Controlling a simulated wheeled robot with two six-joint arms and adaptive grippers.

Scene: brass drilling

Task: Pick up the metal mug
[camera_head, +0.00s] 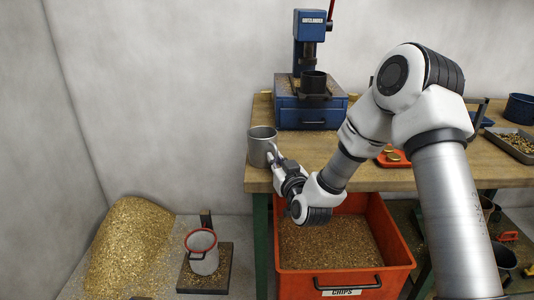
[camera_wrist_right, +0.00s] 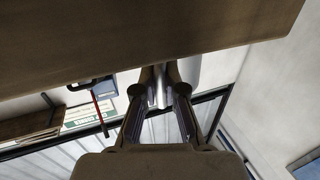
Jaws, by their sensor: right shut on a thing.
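The metal mug (camera_head: 260,150) is grey and upright at the left end of the wooden workbench (camera_head: 307,150). My right gripper (camera_head: 273,158) is shut on the mug's right side, at its handle. I cannot tell whether the mug's base touches the bench top. In the right wrist view the gripper's fingers (camera_wrist_right: 160,85) close on a pale metal strip, with part of a silvery curved surface just behind. My left gripper is not in view.
A blue drill press (camera_head: 312,112) with a dark cup stands behind on the bench. An orange chips bin (camera_head: 345,282) sits below the front edge. A red-rimmed pot (camera_head: 203,255) and a heap of brass chips (camera_head: 128,245) are on the floor at left.

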